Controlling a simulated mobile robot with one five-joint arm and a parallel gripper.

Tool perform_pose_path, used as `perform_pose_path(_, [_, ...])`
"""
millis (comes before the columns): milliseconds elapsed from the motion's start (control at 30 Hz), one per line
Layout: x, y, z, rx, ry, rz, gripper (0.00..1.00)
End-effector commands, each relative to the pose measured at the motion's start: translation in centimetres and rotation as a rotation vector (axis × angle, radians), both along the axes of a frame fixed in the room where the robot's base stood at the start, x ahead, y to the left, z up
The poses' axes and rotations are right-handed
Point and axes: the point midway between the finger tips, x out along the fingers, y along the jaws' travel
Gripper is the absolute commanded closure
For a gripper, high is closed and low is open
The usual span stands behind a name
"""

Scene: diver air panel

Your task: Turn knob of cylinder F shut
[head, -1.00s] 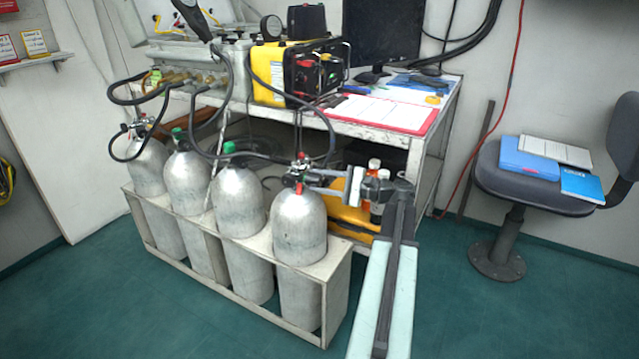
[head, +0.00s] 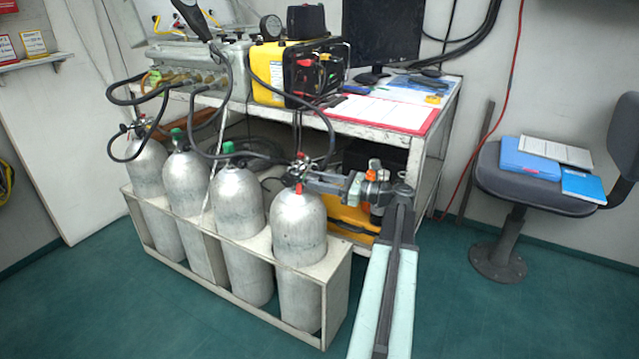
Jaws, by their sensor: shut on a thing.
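Several silver cylinders stand upright in a pale rack (head: 339,290). The rightmost cylinder (head: 299,228) has a valve with a red part (head: 299,188) on top and a black hose. No letter F is readable, so I cannot tell from a label which cylinder is F. My gripper (head: 312,178) reaches in from the right at the height of that valve. Its fingers are closed on the valve's knob, which is mostly hidden between them. I cannot see how far the knob is turned.
A table (head: 375,131) behind the rack holds a red-edged clipboard (head: 385,113), a yellow case (head: 268,75) and a hose panel (head: 190,55). An orange case (head: 345,218) sits behind my gripper. A chair (head: 497,175) stands at the right. Green floor is clear in front.

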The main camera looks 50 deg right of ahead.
Motion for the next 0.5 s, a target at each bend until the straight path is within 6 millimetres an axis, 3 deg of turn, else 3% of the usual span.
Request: perform_pose_path(500, [-0.08,0.27,-0.21,0.442,0.183,0.005,1.00])
